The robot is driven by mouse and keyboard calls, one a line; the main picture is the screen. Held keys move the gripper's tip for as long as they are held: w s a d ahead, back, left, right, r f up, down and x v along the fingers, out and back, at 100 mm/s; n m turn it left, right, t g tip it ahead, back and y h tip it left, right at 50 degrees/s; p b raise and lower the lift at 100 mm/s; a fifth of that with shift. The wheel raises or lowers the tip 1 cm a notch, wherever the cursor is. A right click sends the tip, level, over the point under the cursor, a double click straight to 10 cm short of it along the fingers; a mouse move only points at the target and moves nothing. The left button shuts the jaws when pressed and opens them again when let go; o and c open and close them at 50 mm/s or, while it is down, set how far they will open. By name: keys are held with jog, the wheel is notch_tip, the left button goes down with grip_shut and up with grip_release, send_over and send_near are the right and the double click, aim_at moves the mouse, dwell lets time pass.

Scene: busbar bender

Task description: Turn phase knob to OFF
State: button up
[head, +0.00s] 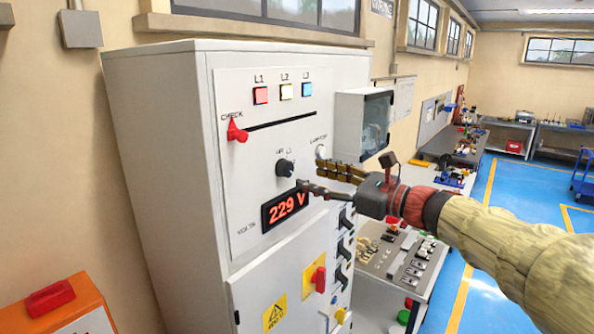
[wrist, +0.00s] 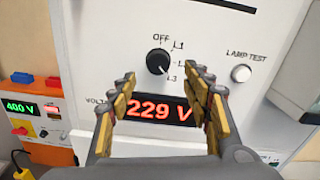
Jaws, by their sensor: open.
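The phase knob (head: 284,168) is a round black knob on the pale front panel of the cabinet.
A silver lamp test button (wrist: 241,73) is right of the knob. A red check lever (head: 237,132) is at the upper left of the panel. Black handles (head: 345,247) and an orange unit (head: 62,308) stand lower.

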aim_at(289, 170)
jog(key=p+x, duration=0.1)
jog(key=x, duration=0.5)
jog(key=shift+a, duration=0.35)
jog(key=shift+w, duration=0.1)
jog(key=shift+c, duration=0.8)
jog(key=c, duration=1)
